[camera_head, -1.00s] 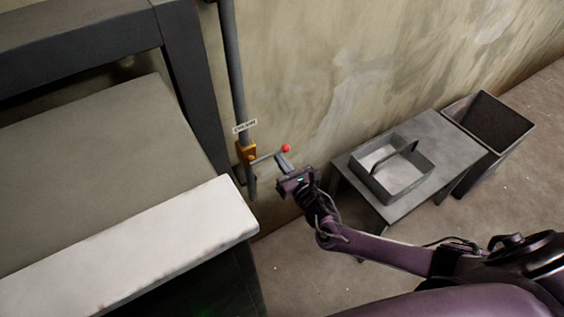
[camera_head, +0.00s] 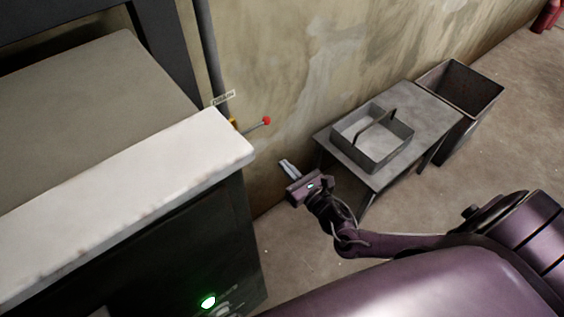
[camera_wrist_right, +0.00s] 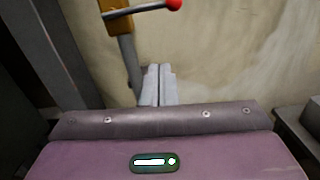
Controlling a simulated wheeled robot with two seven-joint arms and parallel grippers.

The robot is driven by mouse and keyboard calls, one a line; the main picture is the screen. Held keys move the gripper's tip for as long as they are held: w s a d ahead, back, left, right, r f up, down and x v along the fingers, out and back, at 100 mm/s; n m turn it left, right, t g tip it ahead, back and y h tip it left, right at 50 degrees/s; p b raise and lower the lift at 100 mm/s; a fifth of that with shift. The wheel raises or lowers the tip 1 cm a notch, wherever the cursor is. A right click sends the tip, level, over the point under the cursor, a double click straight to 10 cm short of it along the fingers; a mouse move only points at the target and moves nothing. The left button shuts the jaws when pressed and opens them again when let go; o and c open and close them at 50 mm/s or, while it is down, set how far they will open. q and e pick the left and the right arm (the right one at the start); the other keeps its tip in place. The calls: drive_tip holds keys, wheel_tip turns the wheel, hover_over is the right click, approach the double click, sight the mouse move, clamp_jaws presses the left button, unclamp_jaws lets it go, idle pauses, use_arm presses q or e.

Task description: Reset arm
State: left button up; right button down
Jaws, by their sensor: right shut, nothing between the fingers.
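My right gripper (camera_head: 288,166) is shut and empty in the head view, in the open space between the machine and the small table. Its closed fingers also show in the right wrist view (camera_wrist_right: 158,85). A lever with a red ball knob (camera_head: 266,121) sticks out from the pipe on the wall, up and to the left of the gripper and apart from it. In the right wrist view the red knob (camera_wrist_right: 173,4) and the yellow valve body (camera_wrist_right: 116,20) are at the top, beyond the fingertips. My left gripper is not in view.
A dark machine with a pale ledge (camera_head: 130,190) fills the left, with a green light (camera_head: 208,301) on its front. A grey table (camera_head: 432,105) bears a handled metal tray (camera_head: 398,150). A bin (camera_head: 487,100) stands behind it. A red object (camera_head: 547,17) is at the far right.

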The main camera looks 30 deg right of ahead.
drive_tip(key=shift+d, duration=0.15)
idle(0.3)
drive_tip(key=s+d+f+m+g+h, duration=0.2)
drive_tip(key=s+f+m+g, duration=0.15)
drive_tip(key=f+m, duration=0.45)
drive_tip(key=s+d+f+m+g+h, duration=0.2)
drive_tip(key=s+f+m, duration=0.25)
drive_tip(key=f, duration=0.55)
drive_tip(key=s+d+f+m+g+h, duration=0.1)
drive_tip(key=s+d+f+m+g, duration=0.15)
drive_tip(key=f+m, duration=0.55)
drive_tip(key=s+a+f+m+g, duration=0.3)
drive_tip(key=s+f+m, duration=0.1)
drive_tip(key=s, duration=0.5)
drive_tip(key=s+a+f+m+g+y, duration=0.1)
drive_tip(key=s+a+f+m+g, duration=0.2)
drive_tip(key=s, duration=0.7)
drive_tip(key=s+a+f+m+g, duration=0.3)
drive_tip(key=s+f+m, duration=0.4)
drive_tip(key=s, duration=0.3)
drive_tip(key=shift+a+f, duration=0.15)
drive_tip(key=shift+f, duration=0.05)
